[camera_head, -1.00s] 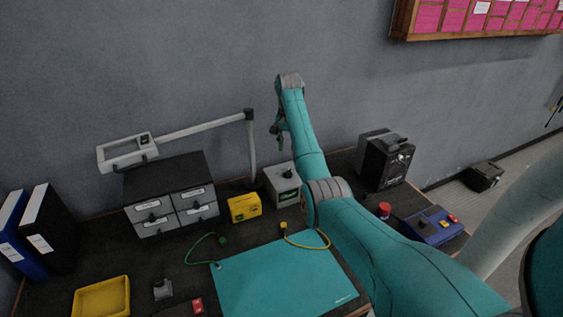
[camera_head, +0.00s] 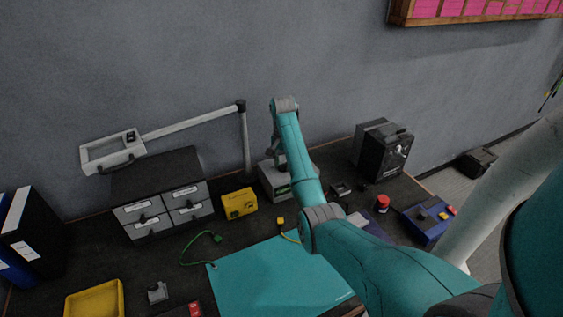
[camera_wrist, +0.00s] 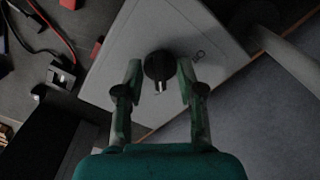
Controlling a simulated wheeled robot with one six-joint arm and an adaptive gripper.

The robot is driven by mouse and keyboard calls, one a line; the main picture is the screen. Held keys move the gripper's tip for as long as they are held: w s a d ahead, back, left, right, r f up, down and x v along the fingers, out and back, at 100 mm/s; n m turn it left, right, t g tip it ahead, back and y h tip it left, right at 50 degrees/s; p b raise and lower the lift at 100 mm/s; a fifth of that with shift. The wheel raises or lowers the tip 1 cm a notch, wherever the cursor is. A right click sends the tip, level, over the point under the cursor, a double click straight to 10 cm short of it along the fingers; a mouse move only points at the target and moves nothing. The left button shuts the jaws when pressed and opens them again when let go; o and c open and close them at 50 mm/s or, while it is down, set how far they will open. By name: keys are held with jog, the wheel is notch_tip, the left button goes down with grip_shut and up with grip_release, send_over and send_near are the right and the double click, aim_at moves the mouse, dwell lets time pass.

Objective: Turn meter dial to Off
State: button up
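The meter is a light grey box with a green display (camera_head: 280,189) at the back of the bench, partly hidden by my arm in the head view. In the wrist view its grey top face (camera_wrist: 215,40) carries a round black dial (camera_wrist: 158,65) with a light pointer mark facing the bottom of the picture. A small dark marking, seemingly "Off", is right of the dial. My gripper (camera_wrist: 160,71) is open, with one finger on each side of the dial and small gaps appearing between. In the head view my gripper (camera_head: 276,150) is above the meter, partly hidden.
A yellow box (camera_head: 239,203) stands left of the meter, beside grey drawers (camera_head: 162,210). A magnifier lamp (camera_head: 112,152) reaches over the drawers. A black power unit (camera_head: 383,150) stands at right. A teal mat (camera_head: 275,278) lies in front. The wall is close behind.

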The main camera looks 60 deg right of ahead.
grip_shut()
jog(key=shift+n, duration=0.3)
jog(key=n, duration=0.4)
jog(key=shift+s, duration=0.1)
jog(key=n, duration=0.5)
jog(key=shift+s+d+n, duration=0.1)
jog(key=shift+n, duration=0.3)
jog(key=n, duration=0.4)
jog(key=shift+n, duration=0.3)
jog(key=n, duration=0.4)
jog(key=shift+d+n, duration=0.15)
jog(key=shift+n, duration=0.25)
